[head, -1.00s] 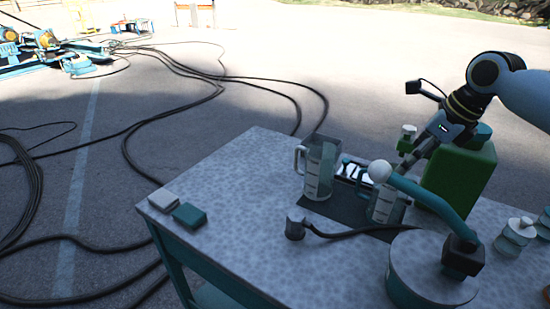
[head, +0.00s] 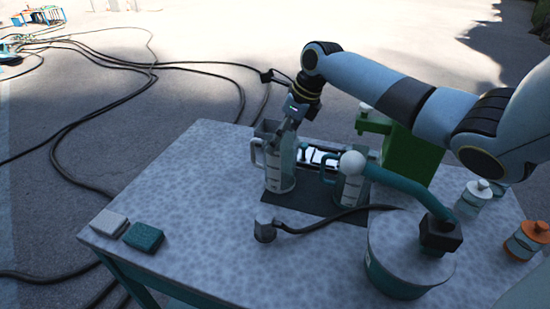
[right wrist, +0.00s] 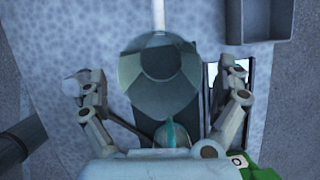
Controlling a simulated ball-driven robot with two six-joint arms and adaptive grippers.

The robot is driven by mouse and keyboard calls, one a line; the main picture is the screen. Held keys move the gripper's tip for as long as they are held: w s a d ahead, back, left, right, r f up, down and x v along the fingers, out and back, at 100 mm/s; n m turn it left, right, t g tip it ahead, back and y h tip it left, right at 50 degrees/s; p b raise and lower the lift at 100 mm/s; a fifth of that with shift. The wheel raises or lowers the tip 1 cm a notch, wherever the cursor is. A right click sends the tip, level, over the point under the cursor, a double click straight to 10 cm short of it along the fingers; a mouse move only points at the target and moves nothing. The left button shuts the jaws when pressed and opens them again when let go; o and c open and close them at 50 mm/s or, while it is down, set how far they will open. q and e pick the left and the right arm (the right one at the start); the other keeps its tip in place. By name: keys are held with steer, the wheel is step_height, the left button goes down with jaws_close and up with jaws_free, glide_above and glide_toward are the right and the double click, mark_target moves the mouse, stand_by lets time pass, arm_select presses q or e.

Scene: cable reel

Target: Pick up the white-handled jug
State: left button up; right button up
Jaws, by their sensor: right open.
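The white-handled jug (head: 279,172) is a clear, marked jug standing upright on the table. Its white handle (head: 256,152) points left in the head view. In the right wrist view I look down on the jug (right wrist: 160,80), with its handle (right wrist: 158,14) at the top. My right gripper (head: 289,137) is over the jug. Its open fingers (right wrist: 162,88) lie on either side of the jug, apart from its wall as far as I can tell. A second clear jug (head: 350,188) with a teal handle (head: 325,168) stands to the right. My left gripper is out of view.
A green canister (head: 412,155) stands behind the second jug. A drum (head: 398,262) with a curved teal pipe (head: 405,186) ending in a white ball is at the front right. Jars (head: 528,240) stand at the right. Two small blocks (head: 143,237) lie at the left corner; the left tabletop is mostly clear.

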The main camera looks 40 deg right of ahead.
steer(key=shift+x, duration=1.5)
steer(key=shift+r, duration=0.15)
steer(key=c, duration=1.4)
